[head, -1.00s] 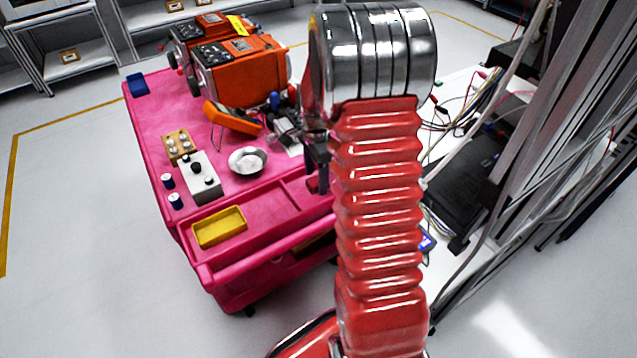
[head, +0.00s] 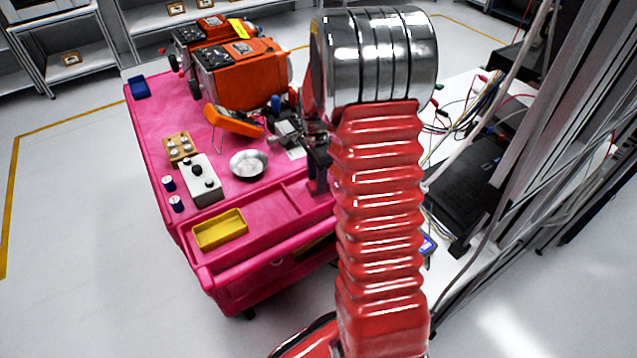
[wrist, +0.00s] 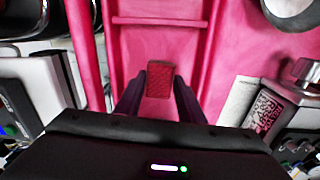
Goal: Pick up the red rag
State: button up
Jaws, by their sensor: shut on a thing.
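The red rag (wrist: 160,80) is a small, dark red, textured block-like bundle in the middle of the wrist view. It sits between the two dark fingers of my gripper (wrist: 157,98), which is shut on it. Pink cart surface shows behind and around it. In the head view my gripper (head: 318,170) is at the right side of the pink cart, beside my red arm. The rag cannot be made out there. I cannot tell whether the rag still touches the cart.
The pink cart (head: 272,202) carries a yellow tray (head: 220,230), a metal bowl (head: 248,164), a grey knob box (head: 201,180), an orange meter (head: 233,121) and large orange instruments (head: 243,72). A metal frame and cables stand at right. Open floor lies left.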

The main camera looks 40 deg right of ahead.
jog(key=shift+r, duration=0.15)
notch_tip(320, 180, up, 10)
dwell(0.4)
dwell(0.3)
